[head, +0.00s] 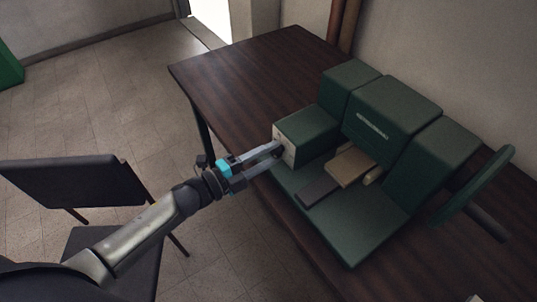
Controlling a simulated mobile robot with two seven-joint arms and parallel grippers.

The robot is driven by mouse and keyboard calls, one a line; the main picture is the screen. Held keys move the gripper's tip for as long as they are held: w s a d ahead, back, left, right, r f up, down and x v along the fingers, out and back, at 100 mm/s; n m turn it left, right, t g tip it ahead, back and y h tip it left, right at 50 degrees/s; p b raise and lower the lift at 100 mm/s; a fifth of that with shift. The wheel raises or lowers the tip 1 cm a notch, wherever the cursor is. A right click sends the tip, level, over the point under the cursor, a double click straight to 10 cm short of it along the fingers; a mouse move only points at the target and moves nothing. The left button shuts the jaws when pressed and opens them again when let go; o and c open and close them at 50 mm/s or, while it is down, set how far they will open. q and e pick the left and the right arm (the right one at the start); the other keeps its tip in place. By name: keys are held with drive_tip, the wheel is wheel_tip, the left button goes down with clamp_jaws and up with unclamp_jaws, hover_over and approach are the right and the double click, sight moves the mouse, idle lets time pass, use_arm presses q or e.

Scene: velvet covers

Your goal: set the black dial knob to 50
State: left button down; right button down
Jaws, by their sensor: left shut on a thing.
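A dark green machine (370,215) stands on the brown table. On its left end is a small green box (308,133) with a pale dial face (289,147) on the side facing my arm. My left gripper (276,150) reaches that face from the left, and its fingers are shut at the black dial knob. The fingers cover nearly all of the knob, so its pointer and setting cannot be read. My right gripper is not in view.
A wheel (480,185) stands at the machine's right. Tan and grey blocks (350,167) sit in its middle. A dark chair (75,182) is at the left near my arm. The table's far left part (245,75) is clear.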

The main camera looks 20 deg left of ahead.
use_arm(q)
drive_tip(key=shift+m, duration=0.5)
drive_tip(key=c, duration=0.5)
unclamp_jaws()
drive_tip(key=shift+s, duration=0.1)
drive_tip(key=v, duration=1.5)
drive_tip(key=shift+a+f, duration=0.1)
